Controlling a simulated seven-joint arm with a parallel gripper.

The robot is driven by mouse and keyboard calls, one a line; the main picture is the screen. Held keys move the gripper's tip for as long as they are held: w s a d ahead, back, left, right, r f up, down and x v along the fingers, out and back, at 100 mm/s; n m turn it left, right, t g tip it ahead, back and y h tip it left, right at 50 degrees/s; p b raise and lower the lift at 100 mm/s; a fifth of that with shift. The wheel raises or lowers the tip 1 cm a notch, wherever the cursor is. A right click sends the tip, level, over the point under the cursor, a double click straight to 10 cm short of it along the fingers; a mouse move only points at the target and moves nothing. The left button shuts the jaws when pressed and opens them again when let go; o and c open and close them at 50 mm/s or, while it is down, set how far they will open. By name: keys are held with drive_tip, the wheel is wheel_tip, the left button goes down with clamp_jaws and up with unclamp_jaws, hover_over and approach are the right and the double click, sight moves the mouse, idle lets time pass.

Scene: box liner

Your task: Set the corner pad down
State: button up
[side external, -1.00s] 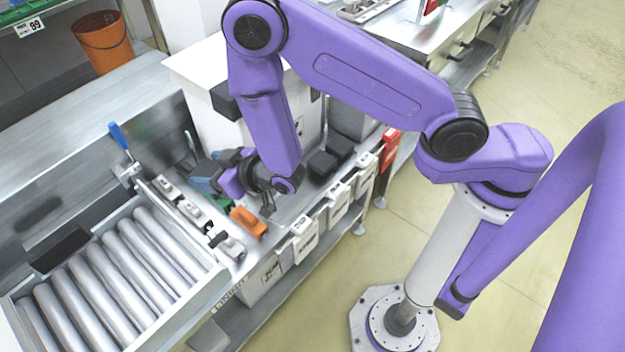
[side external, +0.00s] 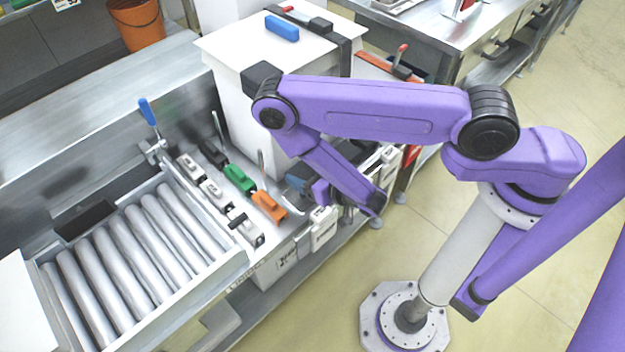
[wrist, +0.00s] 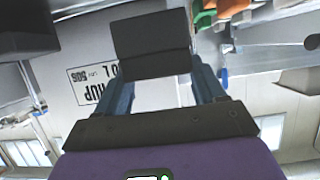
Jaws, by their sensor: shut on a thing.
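The corner pad, a dark block (wrist: 150,42), is between the two blue fingers of my gripper (wrist: 158,72) in the wrist view. My gripper is shut on it. In the side external view my gripper (side external: 298,184) is low over the bench, just right of the orange clamp. My arm hides much of it there, and I cannot make out the held pad or whether it touches the surface.
Orange (side external: 268,205) and green (side external: 238,178) clamps stand beside my gripper, with thin upright levers near them. A tall white box (side external: 245,100) with a blue block (side external: 282,27) on top stands behind. Rollers (side external: 130,260) lie to the left. Another dark block (wrist: 22,45) shows in the wrist view.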

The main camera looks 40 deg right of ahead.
drive_tip(key=shift+f, duration=2.2)
drive_tip(key=shift+f, duration=0.1)
drive_tip(key=o, duration=1)
